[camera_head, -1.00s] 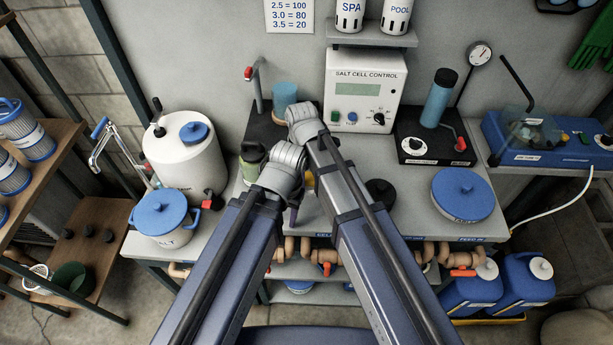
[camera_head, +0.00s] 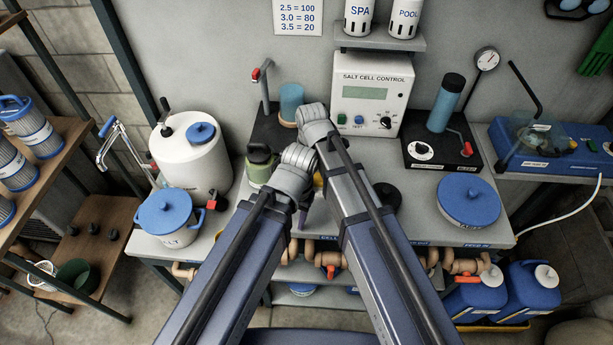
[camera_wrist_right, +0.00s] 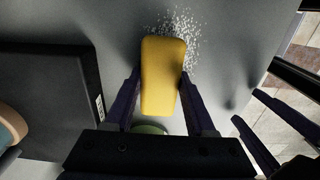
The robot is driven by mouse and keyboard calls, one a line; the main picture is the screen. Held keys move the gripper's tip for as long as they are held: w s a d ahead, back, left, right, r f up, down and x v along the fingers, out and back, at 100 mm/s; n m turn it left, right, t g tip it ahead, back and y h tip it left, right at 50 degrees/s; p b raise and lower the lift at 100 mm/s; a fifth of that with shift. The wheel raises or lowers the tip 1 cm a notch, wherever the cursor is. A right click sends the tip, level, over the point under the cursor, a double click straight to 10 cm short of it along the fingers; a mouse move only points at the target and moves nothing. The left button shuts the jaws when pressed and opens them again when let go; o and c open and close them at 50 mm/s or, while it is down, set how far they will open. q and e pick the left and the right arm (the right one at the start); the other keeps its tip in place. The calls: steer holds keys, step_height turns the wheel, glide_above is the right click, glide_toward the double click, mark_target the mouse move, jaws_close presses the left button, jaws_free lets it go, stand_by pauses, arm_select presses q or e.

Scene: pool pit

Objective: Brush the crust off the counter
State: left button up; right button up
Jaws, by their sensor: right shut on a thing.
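White grainy crust (camera_wrist_right: 183,32) lies scattered on the grey counter (camera_head: 408,228) in the right wrist view, beyond and around the far end of a yellow block-like tool (camera_wrist_right: 162,70). My right gripper (camera_wrist_right: 160,76) is shut on this tool, one finger on each side. Whether the tool touches the counter I cannot tell. My left gripper (camera_wrist_right: 247,105) shows at the lower right of that view with its two dark fingers apart and nothing visible between them. In the head view my wrists hide the crust and most of the tool.
A white salt tub (camera_head: 168,219) and a blue-lidded round tub (camera_head: 468,200) flank the counter. A dark platform (camera_wrist_right: 50,100) lies left of the tool.

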arm_select(q)
steer(key=shift+w+d, duration=0.1)
steer(key=shift+w, duration=0.55)
arm_select(e)
steer(key=shift+s+d, duration=0.25)
steer(key=shift+s, duration=0.55)
steer(key=shift+d, duration=0.1)
arm_select(q)
steer(key=shift+s, duration=0.15)
arm_select(e)
steer(key=shift+d, duration=0.6)
arm_select(q)
steer(key=shift+s+a+f, duration=0.15)
steer(key=shift+s+a, duration=0.05)
steer(key=shift+s, duration=0.2)
arm_select(e)
steer(key=shift+w+d+f, duration=0.1)
steer(key=shift+w+d, duration=0.15)
steer(key=shift+d, duration=0.8)
steer(key=shift+d, duration=0.1)
steer(key=shift+d, duration=1.75)
steer(key=shift+s, duration=0.4)
steer(key=shift+a, duration=0.1)
steer(key=shift+a, duration=0.15)
